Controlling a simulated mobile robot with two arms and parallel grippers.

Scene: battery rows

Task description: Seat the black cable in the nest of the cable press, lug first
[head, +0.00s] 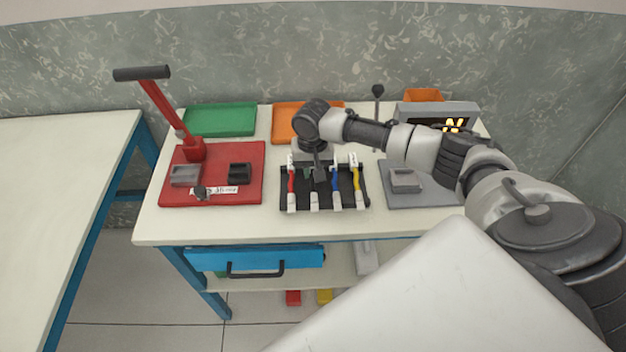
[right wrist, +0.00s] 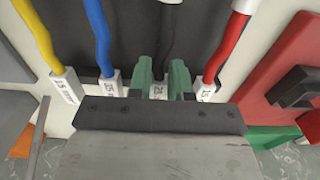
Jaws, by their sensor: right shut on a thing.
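The black cable (right wrist: 171,30) lies in the dark rack (head: 360,202) between the red and blue cables. Its white end (head: 314,202) shows at the rack's front in the head view; the arm hides much of the rest. My right gripper (head: 318,176) reaches down over the rack. In the right wrist view its green fingers (right wrist: 164,82) are shut on the black cable near a white label. The cable press stands left on a red base (head: 222,156), with a raised red lever (head: 162,103), a grey block (head: 185,175) and a black block (head: 239,173). The left gripper is not in view.
The red (head: 291,181), blue (head: 336,181) and yellow (head: 354,175) cables lie close by in the rack. Green (head: 220,119) and orange (head: 287,122) trays are behind. A grey plate (head: 425,195) with a block is at right. Bare tabletop runs along the front.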

